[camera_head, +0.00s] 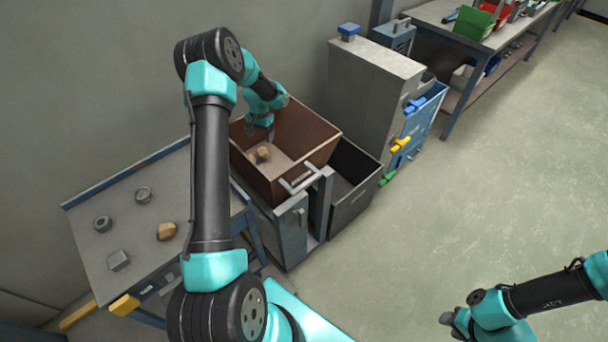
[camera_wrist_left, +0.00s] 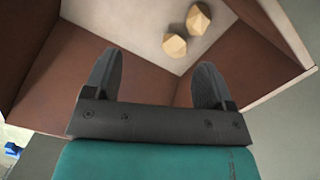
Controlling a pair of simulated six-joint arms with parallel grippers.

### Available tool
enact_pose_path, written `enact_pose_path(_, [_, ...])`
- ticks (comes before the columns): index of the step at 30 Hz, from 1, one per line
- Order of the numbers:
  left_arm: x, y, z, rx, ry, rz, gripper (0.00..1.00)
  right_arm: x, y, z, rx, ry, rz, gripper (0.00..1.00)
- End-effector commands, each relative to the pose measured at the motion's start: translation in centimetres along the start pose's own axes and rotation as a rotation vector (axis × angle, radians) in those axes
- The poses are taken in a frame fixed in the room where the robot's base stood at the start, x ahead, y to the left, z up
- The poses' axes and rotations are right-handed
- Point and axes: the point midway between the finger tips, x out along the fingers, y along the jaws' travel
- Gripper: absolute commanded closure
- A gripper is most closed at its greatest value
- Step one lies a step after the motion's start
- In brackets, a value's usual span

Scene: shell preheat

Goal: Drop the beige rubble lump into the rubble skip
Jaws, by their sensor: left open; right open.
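The rubble skip is a brown open box (camera_head: 318,152) with a pale floor and a front handle. Its walls fill much of the left wrist view (camera_wrist_left: 52,75). Two beige lumps lie close together inside it, one (camera_wrist_left: 174,45) nearer the gripper and one (camera_wrist_left: 197,18) beyond; in the head view they show as a small tan cluster (camera_head: 262,155). Another tan lump (camera_head: 167,231) sits on the workbench. My left gripper (camera_head: 261,132) is open and empty over the skip, its spread fingers (camera_wrist_left: 155,68) apart from the lumps. My right gripper (camera_head: 448,319) is open, low at the right.
Grey pieces (camera_head: 118,260) and ring-like parts (camera_head: 102,223) lie on the workbench (camera_head: 85,200). A black bin (camera_head: 354,205) stands right of the skip. A grey cabinet (camera_head: 365,85) with coloured handles stands behind. The floor (camera_head: 430,220) at right is clear.

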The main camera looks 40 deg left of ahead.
Motion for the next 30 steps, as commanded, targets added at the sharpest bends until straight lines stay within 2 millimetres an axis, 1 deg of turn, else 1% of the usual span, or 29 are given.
enact_pose_path(7, [-0.4, 0.0, 0.0, 0.0, 0.001, 0.0, 0.23, 0.0, 0.0, 0.0, 0.0, 0.0, 0.0, 0.57])
enact_pose_path(11, [-1.7, 0.0, -0.1, -0.001, 0.002, -0.001, 0.23, 0.0, 0.0, 0.0, 0.0, 0.0, 0.0, 0.57])
enact_pose_path(14, [-3.2, 0.0, -0.1, 0.0, 0.003, -0.001, 0.23, 0.0, 0.0, 0.0, 0.0, 0.0, 0.0, 0.57])
enact_pose_path(30, [-13.5, 0.0, -0.1, 0.0, 0.004, -0.002, 0.23, 0.0, 0.0, 0.0, 0.0, 0.0, 0.0, 0.57])
